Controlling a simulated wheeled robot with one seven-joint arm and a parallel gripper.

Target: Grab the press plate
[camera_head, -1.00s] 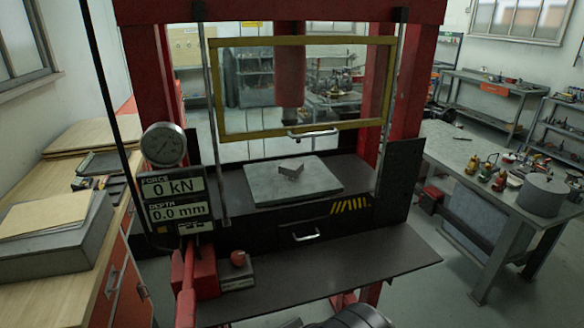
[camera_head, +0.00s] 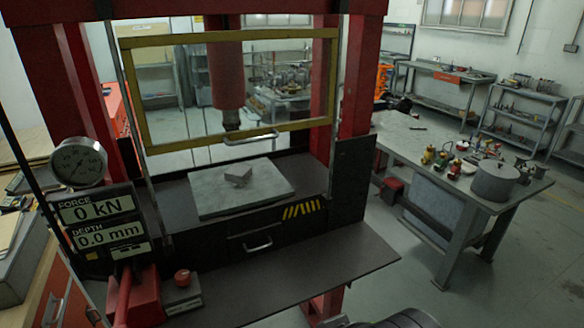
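The hydraulic press has a red frame and a yellow-framed guard (camera_head: 325,80) with a handle, raised above the bed. A flat grey plate (camera_head: 215,202) lies on the dark press bed under the red ram (camera_head: 226,80). A small grey angular block (camera_head: 239,176) sits on top of the plate. I cannot tell whether the press plate is the flat plate or the block. Part of my arm shows at the bottom edge; my gripper's fingers are not in view.
The force and depth display (camera_head: 97,222), gauge (camera_head: 78,163), red lever (camera_head: 124,295) and red button (camera_head: 182,277) are at the left. A dark shelf (camera_head: 300,265) juts out in front. A steel table (camera_head: 400,135) with small valves and a round pot (camera_head: 494,181) stands right.

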